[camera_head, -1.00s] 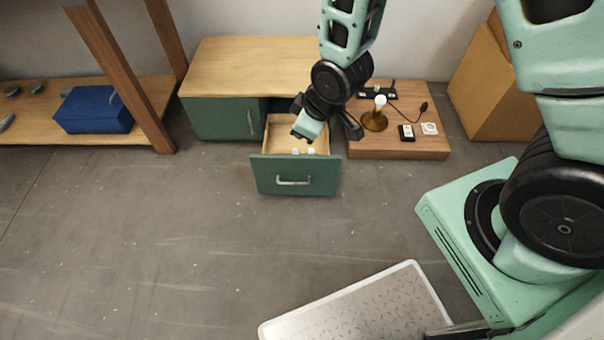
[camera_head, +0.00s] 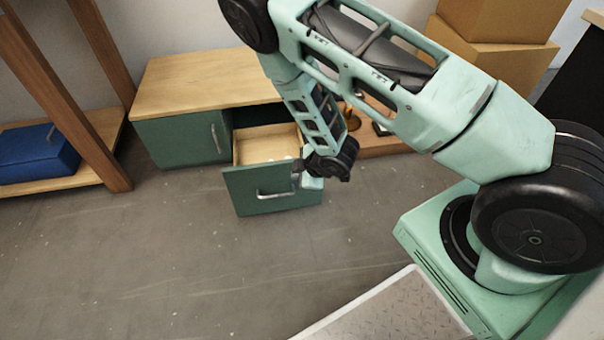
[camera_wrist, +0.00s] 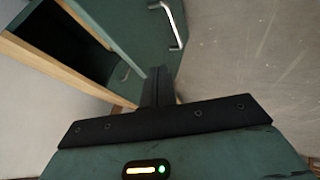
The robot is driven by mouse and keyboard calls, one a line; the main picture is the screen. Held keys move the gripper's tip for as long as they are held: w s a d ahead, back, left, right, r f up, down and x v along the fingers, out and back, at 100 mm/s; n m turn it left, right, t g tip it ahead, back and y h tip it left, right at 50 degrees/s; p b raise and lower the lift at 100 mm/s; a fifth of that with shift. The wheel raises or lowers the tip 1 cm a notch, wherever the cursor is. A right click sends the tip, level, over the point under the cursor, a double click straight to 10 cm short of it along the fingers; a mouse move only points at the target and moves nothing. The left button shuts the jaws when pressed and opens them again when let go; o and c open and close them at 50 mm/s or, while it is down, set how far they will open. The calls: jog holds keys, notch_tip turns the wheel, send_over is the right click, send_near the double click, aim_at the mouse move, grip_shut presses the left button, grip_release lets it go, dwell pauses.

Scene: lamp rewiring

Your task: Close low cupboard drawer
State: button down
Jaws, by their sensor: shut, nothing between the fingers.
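The low cupboard (camera_head: 180,138) has a light wood top and green fronts and stands against the wall. Its drawer (camera_head: 250,190) is pulled well out, with a green front, a silver handle and a pale wood inside. Small white items in the drawer are mostly hidden by my arm. My gripper (camera_head: 303,170) is shut and empty, at the right end of the drawer front. In the wrist view, the shut fingers (camera_wrist: 158,88) are close to the drawer front (camera_wrist: 125,25), with its handle (camera_wrist: 168,22) above. I cannot tell whether they touch.
A wooden shelf with a blue box (camera_head: 35,153) stands at the left. Cardboard boxes (camera_head: 495,40) are stacked at the back right. A low wooden board (camera_head: 375,140) beside the cupboard is mostly hidden by my arm. The floor (camera_head: 170,250) before the drawer is clear.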

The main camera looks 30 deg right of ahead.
aim_at(282, 170)
jog(key=shift+w+d+f+b, duration=0.1)
jog(key=shift+w+f+b, duration=0.45)
jog(key=shift+w, duration=0.5)
jog(key=shift+w+f+b, duration=0.3)
jog(key=shift+w+f, duration=0.4)
jog(key=shift+w, duration=0.35)
jog(key=shift+w+d+f+b, duration=0.1)
jog(key=shift+w+f+b, duration=0.45)
jog(key=shift+w, duration=0.5)
